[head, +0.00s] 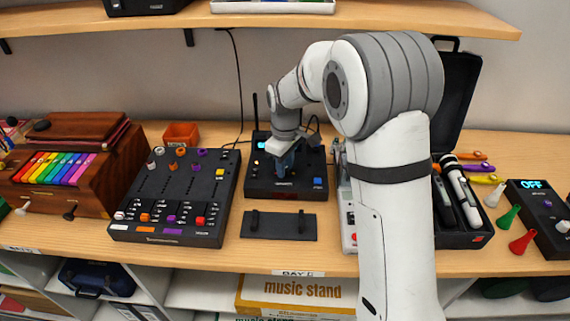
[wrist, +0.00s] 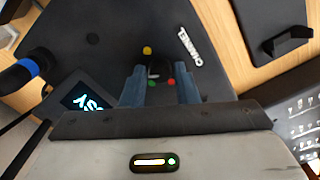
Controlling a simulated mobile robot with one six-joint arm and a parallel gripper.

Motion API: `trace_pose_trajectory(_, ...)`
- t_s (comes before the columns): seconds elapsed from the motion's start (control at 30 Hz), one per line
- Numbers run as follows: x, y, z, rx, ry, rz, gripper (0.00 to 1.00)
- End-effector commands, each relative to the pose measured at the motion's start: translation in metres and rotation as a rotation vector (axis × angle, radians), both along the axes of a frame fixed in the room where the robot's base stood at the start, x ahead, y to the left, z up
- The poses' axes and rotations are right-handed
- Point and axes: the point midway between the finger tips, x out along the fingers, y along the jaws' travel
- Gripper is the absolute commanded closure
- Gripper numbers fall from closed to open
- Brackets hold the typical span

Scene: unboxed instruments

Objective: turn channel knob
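The black wireless receiver box (head: 262,188) with antennas stands on the shelf, left of my arm in the head view. In the wrist view its dark top (wrist: 110,30) carries a lit display (wrist: 87,98) and a white CHANNEL label (wrist: 190,47). The small dark channel knob (wrist: 160,68) lies beside the label, with yellow, red and green dots around it. My gripper (wrist: 160,72) points down at the box, its two blue fingers on either side of the knob. The fingers look apart, with a small gap to the knob. In the head view my gripper (head: 286,158) hides the knob.
A black mixer (head: 175,195) with coloured knobs stands left of the box. A black plate with two posts (head: 278,225) lies in front. A microphone case (head: 462,238) and a black box reading OFF (head: 540,215) stand right. An upper shelf (head: 400,17) runs overhead.

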Motion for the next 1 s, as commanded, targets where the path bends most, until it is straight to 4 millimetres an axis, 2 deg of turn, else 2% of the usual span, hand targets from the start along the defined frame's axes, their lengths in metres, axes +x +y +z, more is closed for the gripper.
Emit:
trace_pose_trajectory(0.03, 0.0000, 0.0000, 0.0002, 0.000, 0.000, 0.000, 0.77)
trace_pose_trajectory(0.33, 0.0001, -0.0001, 0.0003, 0.000, 0.000, 0.000, 1.00)
trace_pose_trajectory(0.67, 0.0002, 0.0000, 0.0002, 0.000, 0.000, -0.046, 1.00)
trace_pose_trajectory(1.0, 0.0004, 0.0000, 0.0001, 0.000, -0.001, -0.279, 1.00)
